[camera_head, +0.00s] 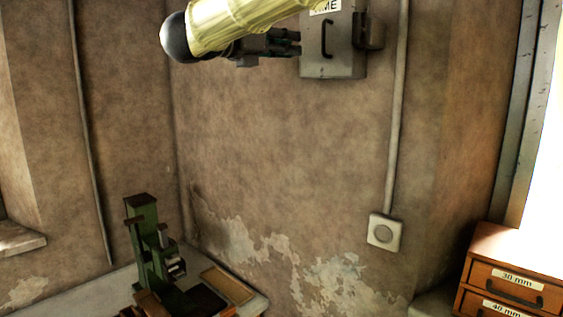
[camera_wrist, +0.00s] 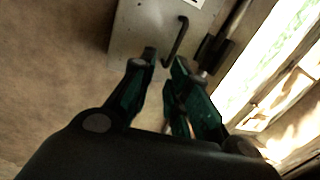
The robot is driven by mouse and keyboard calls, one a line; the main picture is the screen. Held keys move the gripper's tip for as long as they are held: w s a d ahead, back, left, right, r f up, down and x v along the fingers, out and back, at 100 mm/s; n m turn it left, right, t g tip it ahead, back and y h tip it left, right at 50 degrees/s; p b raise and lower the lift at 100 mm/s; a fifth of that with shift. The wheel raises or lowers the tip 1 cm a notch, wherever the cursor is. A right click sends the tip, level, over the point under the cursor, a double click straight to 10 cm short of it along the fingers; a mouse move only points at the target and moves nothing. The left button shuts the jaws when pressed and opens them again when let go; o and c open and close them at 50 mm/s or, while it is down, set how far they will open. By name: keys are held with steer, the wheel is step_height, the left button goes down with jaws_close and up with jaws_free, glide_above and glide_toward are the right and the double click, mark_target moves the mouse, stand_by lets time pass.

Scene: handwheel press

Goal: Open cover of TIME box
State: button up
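The TIME box (camera_head: 345,60) is a grey metal box on the wall at the top of the head view, with a white label partly cut off by the frame edge. Its cover carries a dark bar handle (camera_head: 327,38). In the wrist view the box (camera_wrist: 142,25) is at the top, with the handle (camera_wrist: 177,42) standing out from its cover. My gripper (camera_head: 298,43) is at the left side of the box in the head view. In the wrist view my gripper (camera_wrist: 165,62) has its two fingers apart, with the handle's lower end just beyond the gap. The cover appears closed.
A conduit (camera_head: 398,120) runs down the wall to a white socket (camera_head: 384,232). A green press (camera_head: 150,245) stands on a bench at lower left. Wooden drawers (camera_head: 515,275) stand at lower right. A bright window is at the right. The wall below the box is clear.

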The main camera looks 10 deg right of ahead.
steer(key=w+f+n+t+y, duration=0.1)
steer(key=w+f+n, duration=0.3)
steer(key=f, duration=0.5)
steer(key=w+f+n+t+b, duration=0.1)
steer(key=w+f+n, duration=0.3)
steer(key=f, duration=0.6)
steer(key=w+d+f+n+t+y+b, duration=0.1)
steer(key=w+f+n+t, duration=0.2)
steer(key=f, duration=0.6)
steer(key=shift+w+f+n+y, duration=0.15)
steer(key=shift+w+n+y, duration=0.25)
steer(key=shift+n, duration=0.9)
steer(key=shift+w+d+f, duration=0.1)
